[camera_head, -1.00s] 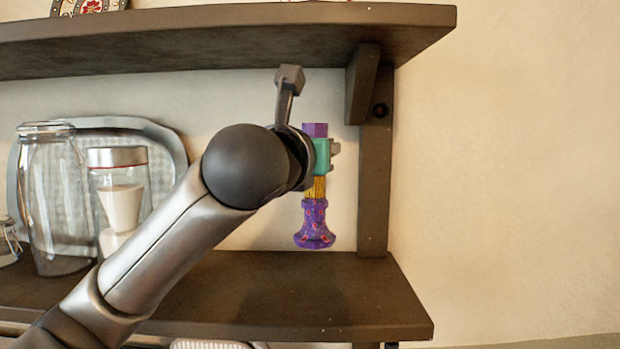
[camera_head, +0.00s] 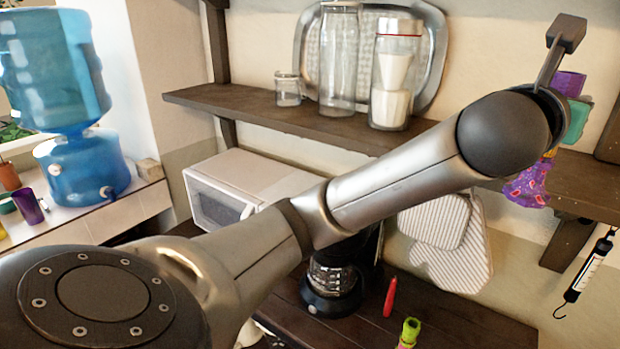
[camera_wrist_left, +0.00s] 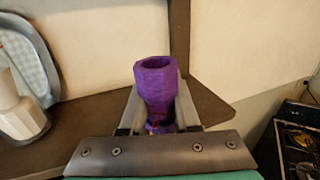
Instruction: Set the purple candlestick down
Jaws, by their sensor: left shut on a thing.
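The purple candlestick (camera_head: 527,187) is at the far right of the head view, in front of the right part of the dark wooden shelf (camera_head: 285,116). Its patterned flared base hangs below my wrist, and its purple top shows above. My left gripper (camera_head: 577,120) is shut around its shaft, mostly hidden behind my arm. In the left wrist view, the candlestick's hollow top (camera_wrist_left: 157,75) stands between the two fingers (camera_wrist_left: 160,112). I cannot tell whether the base touches the shelf. My right gripper is not in view.
A tall glass jar (camera_head: 338,60), a lidded jar (camera_head: 395,75) and a small jar (camera_head: 288,89) stand on the shelf's left part, before a metal tray (camera_head: 437,55). The shelf's bare right end (camera_wrist_left: 205,103) shows in the wrist view. A coffee maker (camera_head: 335,285) stands below.

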